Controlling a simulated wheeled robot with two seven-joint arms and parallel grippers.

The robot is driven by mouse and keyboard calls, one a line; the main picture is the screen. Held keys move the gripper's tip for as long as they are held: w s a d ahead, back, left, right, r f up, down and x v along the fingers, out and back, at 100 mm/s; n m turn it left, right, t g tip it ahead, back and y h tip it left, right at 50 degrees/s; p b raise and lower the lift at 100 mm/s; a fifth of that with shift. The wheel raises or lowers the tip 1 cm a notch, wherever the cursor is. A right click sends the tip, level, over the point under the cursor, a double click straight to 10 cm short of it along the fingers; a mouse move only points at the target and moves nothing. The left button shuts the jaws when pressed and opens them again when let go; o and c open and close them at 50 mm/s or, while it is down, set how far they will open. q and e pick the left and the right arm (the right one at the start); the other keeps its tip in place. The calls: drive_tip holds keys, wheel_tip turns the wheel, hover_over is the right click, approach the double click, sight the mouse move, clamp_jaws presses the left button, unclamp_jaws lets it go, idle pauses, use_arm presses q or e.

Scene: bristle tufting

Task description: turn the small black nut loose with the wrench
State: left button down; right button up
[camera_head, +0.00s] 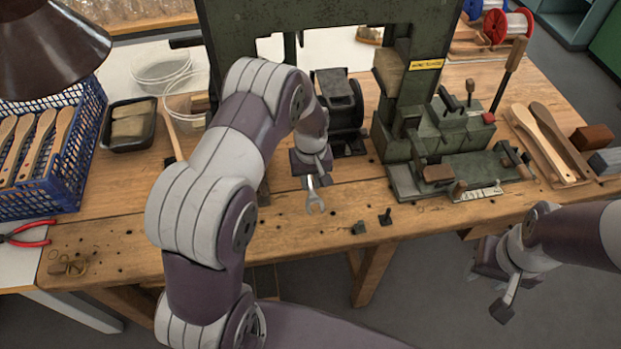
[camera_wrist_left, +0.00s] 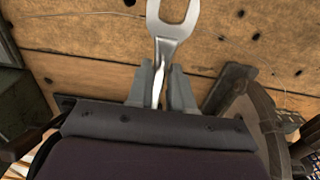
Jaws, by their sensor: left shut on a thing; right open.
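A silver open-ended wrench (camera_head: 315,198) is held in my left gripper (camera_head: 312,177), with its open jaw pointing toward the bench's front edge. The left wrist view shows the wrench (camera_wrist_left: 172,30) shut between the two grey fingers (camera_wrist_left: 163,88), its fork facing away from the gripper. Two small dark pieces, one (camera_head: 385,216) and another (camera_head: 359,227), are on the bench to the right of the wrench, apart from it. I cannot tell which is the black nut. My right gripper (camera_head: 503,302) is open and empty, in front of the bench at the right.
A green machine (camera_head: 455,130) with a lower fixture stands on the wooden bench (camera_head: 120,235). A dark motor (camera_head: 340,105) is behind my left gripper. A blue basket (camera_head: 40,208) of wooden handles and red pliers (camera_head: 25,238) are at left. The bench front left of the wrench is mostly clear.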

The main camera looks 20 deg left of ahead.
use_arm(q)
drive_tip(key=shift+r, duration=0.1)
drive_tip(key=shift+w+f, duration=0.1)
drive_tip(key=shift+f, duration=0.35)
idle(0.6)
idle(0.4)
drive_tip(key=shift+f+b, duration=0.35)
drive_tip(key=shift+f, duration=0.35)
idle(0.5)
